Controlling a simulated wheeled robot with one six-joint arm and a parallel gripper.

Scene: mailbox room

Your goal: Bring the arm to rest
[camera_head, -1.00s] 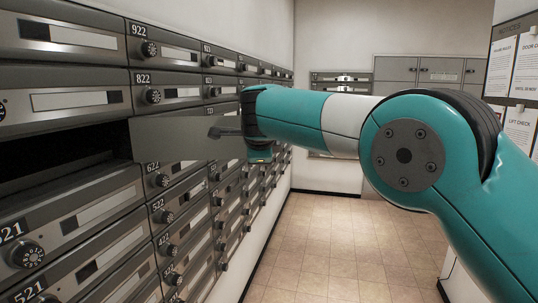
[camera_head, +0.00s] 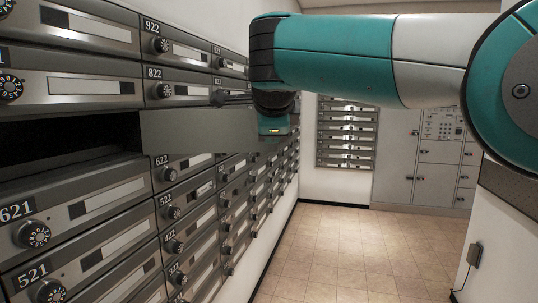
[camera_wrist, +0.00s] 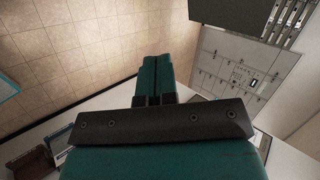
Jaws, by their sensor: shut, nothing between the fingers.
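My arm reaches in from the right in the head view, with its teal and white links held high across the picture. My gripper (camera_wrist: 158,65) shows in the wrist view with its two teal fingers together and nothing between them. In the head view the gripper is small and mostly hard to make out near the end of the arm, beside the mailbox wall.
A wall of grey mailboxes (camera_head: 95,202) with dials fills the left. One compartment (camera_head: 65,136) is open and dark, its door (camera_head: 195,131) swung out near my wrist. Lockers (camera_head: 437,165) stand at the back. The tiled floor (camera_head: 345,250) is clear.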

